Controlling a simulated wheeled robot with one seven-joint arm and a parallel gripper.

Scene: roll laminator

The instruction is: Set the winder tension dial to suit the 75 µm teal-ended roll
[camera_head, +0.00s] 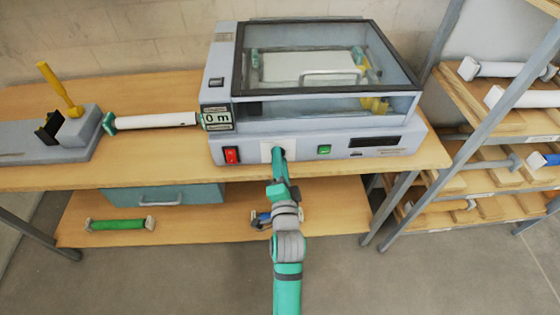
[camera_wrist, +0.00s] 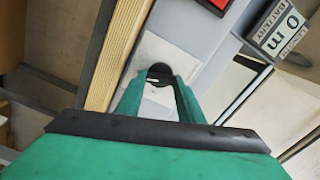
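The winder tension dial (camera_wrist: 160,70) is a small dark round knob on a pale square plate on the laminator's front. In the head view my gripper (camera_head: 279,160) reaches up to this plate and hides most of the dial. In the wrist view my gripper's two teal fingers (camera_wrist: 158,82) lie one on each side of the dial, close against it. A pale mark shows on the dial, but its setting cannot be read. A white roll with teal ends (camera_head: 155,121) lies level at the laminator's left side. Teal ends also show under the clear lid.
The grey laminator (camera_head: 222,125) stands on a wooden bench (camera_head: 40,178). Its front has a red switch (camera_head: 232,155) and a green button (camera_head: 324,149). A "0 m" counter (camera_head: 217,118) sits at its left. A shelf rack (camera_head: 500,125) with rolls stands at right.

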